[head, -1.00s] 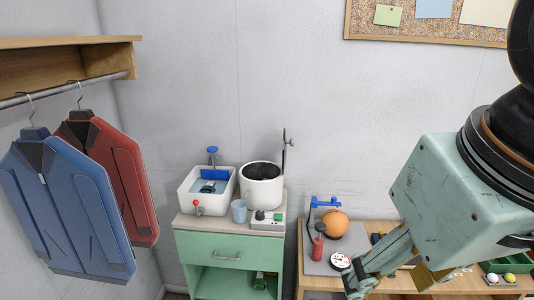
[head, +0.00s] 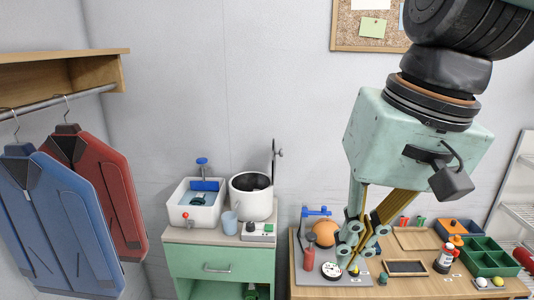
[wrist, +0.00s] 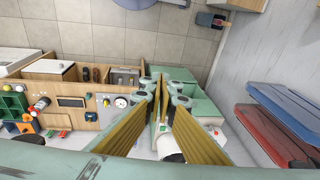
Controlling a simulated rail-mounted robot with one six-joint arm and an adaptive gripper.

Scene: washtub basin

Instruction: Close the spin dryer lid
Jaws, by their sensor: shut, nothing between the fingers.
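The spin dryer (head: 252,208) is a white round tub with a dark opening, on the green cabinet at the left. Its lid (head: 274,165) stands upright at the tub's right rear, seen almost edge-on. My gripper (head: 357,262) is shut and empty, pointing down over the wooden table to the right of the dryer and apart from it. In the wrist view my gripper (wrist: 165,88) shows from behind. A white round shape (wrist: 168,148) beneath it, partly hidden by the fingers, looks like the dryer tub.
A white sink (head: 196,212) and a blue cup (head: 229,222) stand left of the dryer, a switch box (head: 258,231) in front. On the table are an orange ball (head: 325,233), a red bottle (head: 309,258) and a green tray (head: 487,257). Jackets (head: 65,220) hang left.

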